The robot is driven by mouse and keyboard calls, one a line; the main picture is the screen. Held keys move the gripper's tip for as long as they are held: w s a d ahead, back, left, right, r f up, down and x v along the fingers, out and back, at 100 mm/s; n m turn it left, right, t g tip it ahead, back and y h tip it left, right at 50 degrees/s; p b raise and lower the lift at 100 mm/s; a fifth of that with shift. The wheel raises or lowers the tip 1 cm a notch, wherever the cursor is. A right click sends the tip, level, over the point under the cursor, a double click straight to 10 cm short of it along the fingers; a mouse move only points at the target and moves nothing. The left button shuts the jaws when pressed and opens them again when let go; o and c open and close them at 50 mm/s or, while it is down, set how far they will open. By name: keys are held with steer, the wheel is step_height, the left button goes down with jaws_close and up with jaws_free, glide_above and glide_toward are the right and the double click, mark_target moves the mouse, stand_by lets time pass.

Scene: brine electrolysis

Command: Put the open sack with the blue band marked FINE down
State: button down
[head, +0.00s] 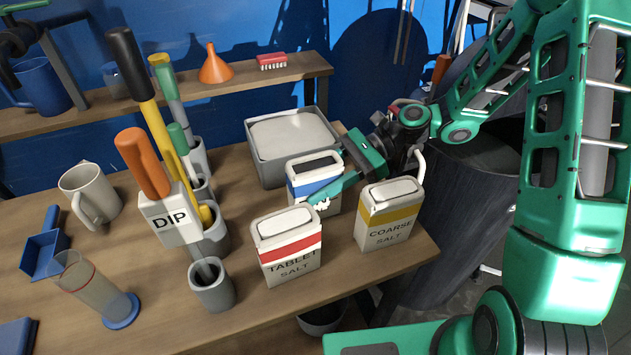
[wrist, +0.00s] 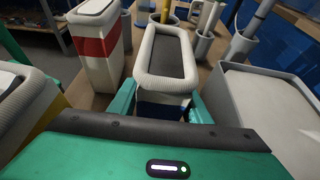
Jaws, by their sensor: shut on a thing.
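The open sack with the blue band (head: 310,185) stands between the grey bin and the other two sacks in the head view. Its top is open and dark inside. My gripper (head: 322,198) is shut on this sack and hides much of its front, so the word on its label cannot be read. In the wrist view the sack (wrist: 165,65) is upright between the two green fingers (wrist: 163,103). Whether its base touches the table (head: 225,330) cannot be told.
The red-banded TABLET SALT sack (head: 288,250) and yellow-banded COARSE SALT sack (head: 390,217) stand close in front. A lidded grey bin (head: 262,170) is just behind. Holders with tools and a DIP sign (head: 170,218) stand left. The table's right edge is near the COARSE sack.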

steer(key=c, duration=1)
jaws_free()
steer(key=shift+f, duration=0.15)
steer(key=v, duration=1.1)
steer(key=shift+f, duration=0.15)
